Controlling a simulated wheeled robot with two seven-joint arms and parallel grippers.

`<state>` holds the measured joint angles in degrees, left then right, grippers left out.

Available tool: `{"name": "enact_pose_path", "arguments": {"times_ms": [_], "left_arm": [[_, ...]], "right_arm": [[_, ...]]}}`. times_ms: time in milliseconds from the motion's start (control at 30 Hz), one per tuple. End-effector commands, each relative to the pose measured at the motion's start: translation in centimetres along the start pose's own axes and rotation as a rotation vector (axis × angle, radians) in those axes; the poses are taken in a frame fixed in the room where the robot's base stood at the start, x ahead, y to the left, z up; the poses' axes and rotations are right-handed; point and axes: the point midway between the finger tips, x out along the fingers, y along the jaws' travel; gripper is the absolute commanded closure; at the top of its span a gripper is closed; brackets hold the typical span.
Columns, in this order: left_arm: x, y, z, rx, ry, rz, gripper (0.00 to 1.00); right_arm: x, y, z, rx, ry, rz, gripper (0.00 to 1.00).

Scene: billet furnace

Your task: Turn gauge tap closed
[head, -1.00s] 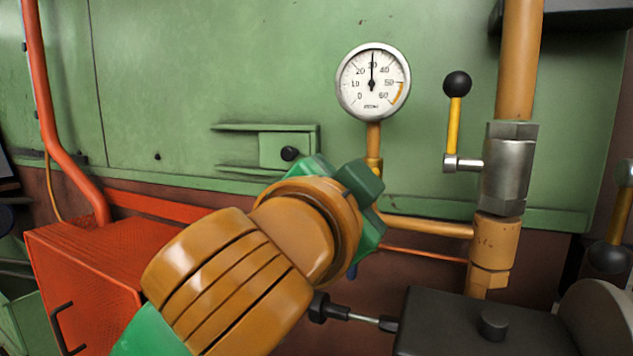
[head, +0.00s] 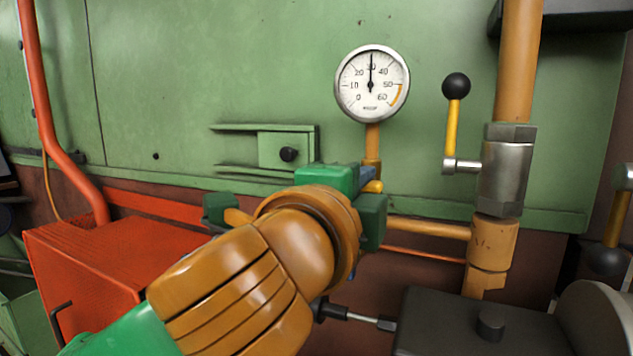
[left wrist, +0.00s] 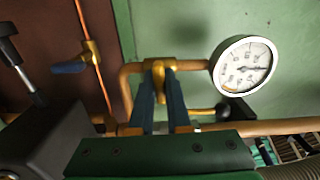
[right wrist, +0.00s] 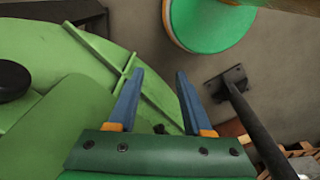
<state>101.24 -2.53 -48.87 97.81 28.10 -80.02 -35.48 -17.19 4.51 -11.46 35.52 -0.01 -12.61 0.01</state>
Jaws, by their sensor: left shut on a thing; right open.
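The pressure gauge (head: 372,84) is on the green wall with its needle near 30; it also shows in the left wrist view (left wrist: 243,65). The brass gauge tap (head: 372,186) is below it on the orange pipe, mostly hidden by my left gripper (head: 368,174). In the left wrist view the blue fingers of my left gripper (left wrist: 160,82) are shut on the tap (left wrist: 158,66), one on each side. The tap's handle is hidden between them. My right gripper (right wrist: 160,75) is open and empty, seen only in the right wrist view.
A yellow lever with a black knob (head: 456,86) stands upright on a steel valve (head: 508,170) to the right. A dark box (head: 450,325) is below, and a red box (head: 85,275) at left. A second, blue-handled tap (left wrist: 72,65) shows in the left wrist view.

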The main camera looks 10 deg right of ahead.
Motion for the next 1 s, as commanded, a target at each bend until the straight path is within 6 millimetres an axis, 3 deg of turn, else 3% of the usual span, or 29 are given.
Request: {"name": "enact_pose_path", "arguments": {"times_ms": [667,700,800,1000], "left_arm": [[0.04,0.4,-0.07,0.061,0.002,0.009,1.0],[0.05,0.42,-0.08,0.061,0.002,0.009,0.82],[0.04,0.36,-0.07,0.061,0.002,0.008,0.55],[0.03,0.25,-0.03,0.059,0.001,0.005,0.55]], "right_arm": [[-0.02,0.04,0.0,0.0,0.0,0.001,0.5],[-0.02,0.04,0.0,0.0,0.0,0.001,0.5],[-0.02,0.05,0.0,0.0,0.0,0.001,0.5],[-0.05,0.06,0.0,0.0,0.0,0.001,0.5]]}}
